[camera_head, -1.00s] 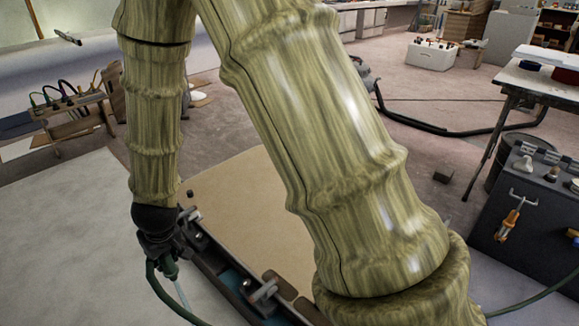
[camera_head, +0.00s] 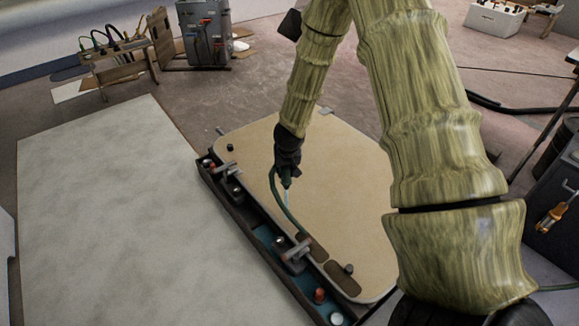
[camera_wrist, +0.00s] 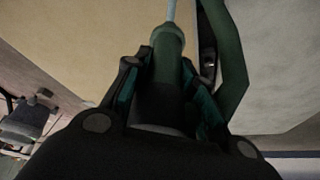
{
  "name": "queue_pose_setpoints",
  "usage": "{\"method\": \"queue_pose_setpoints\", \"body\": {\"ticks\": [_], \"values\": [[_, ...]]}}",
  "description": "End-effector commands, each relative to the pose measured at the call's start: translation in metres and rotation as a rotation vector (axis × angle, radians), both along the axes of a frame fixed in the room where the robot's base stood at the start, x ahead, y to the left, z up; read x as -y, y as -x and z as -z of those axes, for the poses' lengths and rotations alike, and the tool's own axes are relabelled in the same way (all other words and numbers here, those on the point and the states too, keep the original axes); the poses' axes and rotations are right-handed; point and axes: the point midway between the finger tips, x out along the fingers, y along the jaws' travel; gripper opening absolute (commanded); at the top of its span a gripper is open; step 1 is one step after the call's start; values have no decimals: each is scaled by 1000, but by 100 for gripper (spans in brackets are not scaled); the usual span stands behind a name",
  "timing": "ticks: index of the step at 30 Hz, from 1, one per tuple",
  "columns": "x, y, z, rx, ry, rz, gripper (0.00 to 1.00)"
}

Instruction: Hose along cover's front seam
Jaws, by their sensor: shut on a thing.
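The cover (camera_head: 350,205) is a tan, round-cornered panel in the middle of the head view. Its front seam (camera_head: 262,208) runs along a dark rail with metal clamps. My gripper (camera_head: 287,168) is above the cover, a little behind the seam. It is shut on the green hose nozzle (camera_head: 286,182), which points down. A thin pale streak leaves the nozzle tip; I cannot tell exactly where it lands. The green hose (camera_head: 277,200) loops beside the nozzle toward the rail. In the wrist view, the nozzle (camera_wrist: 168,45) sits between the fingers of my gripper (camera_wrist: 165,80).
Clamps (camera_head: 292,252) and knobs stand up along the rail. A brown patch (camera_head: 342,278) lies at the cover's near corner. A pale flat slab (camera_head: 110,200) fills the left and is clear. A dark cabinet (camera_head: 552,215) stands at the right.

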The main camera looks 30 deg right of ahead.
Motion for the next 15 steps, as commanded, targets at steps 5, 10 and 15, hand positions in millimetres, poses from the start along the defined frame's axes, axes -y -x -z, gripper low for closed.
{"method": "queue_pose_setpoints", "body": {"ticks": [5,10,15], "values": [[16,0,9,-3,6,23,0],[16,0,18,-4,7,24,0],[15,-1,31,-3,6,25,0]]}}
